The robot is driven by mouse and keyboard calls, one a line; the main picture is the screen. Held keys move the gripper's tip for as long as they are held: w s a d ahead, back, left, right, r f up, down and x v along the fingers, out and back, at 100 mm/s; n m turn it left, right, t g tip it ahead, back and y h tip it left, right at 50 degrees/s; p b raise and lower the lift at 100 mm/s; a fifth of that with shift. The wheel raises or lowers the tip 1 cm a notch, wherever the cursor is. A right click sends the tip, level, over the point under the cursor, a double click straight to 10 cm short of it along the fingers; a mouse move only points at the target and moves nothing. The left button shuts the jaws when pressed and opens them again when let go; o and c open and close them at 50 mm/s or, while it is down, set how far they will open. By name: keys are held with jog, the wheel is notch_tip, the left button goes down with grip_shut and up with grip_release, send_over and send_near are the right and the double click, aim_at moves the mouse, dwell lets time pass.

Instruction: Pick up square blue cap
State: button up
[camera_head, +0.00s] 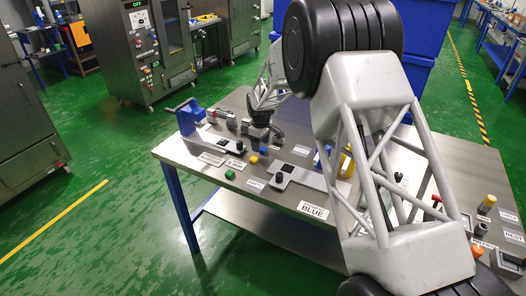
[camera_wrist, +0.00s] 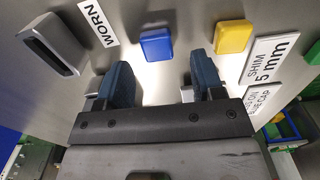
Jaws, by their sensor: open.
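The square blue cap (camera_wrist: 156,44) lies on the grey table in the wrist view, with rounded corners. It sits just beyond the fingertips and lines up with the gap between them. My gripper (camera_wrist: 160,66) has its two dark blue fingers apart with nothing held between them. In the head view the blue cap (camera_head: 263,150) is a small spot just below my gripper (camera_head: 260,138), partly hidden by it. How high the fingers are above the table is hard to tell.
A yellow square cap (camera_wrist: 233,37) lies right of the blue one, and a green cap (camera_wrist: 313,55) farther right. A grey slotted block (camera_wrist: 52,43) and a WORN label (camera_wrist: 91,22) are at left. In the head view, a blue vise (camera_head: 190,117) stands at the table's left end.

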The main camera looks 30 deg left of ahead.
jog(key=shift+f, duration=0.85)
jog(key=c, duration=1)
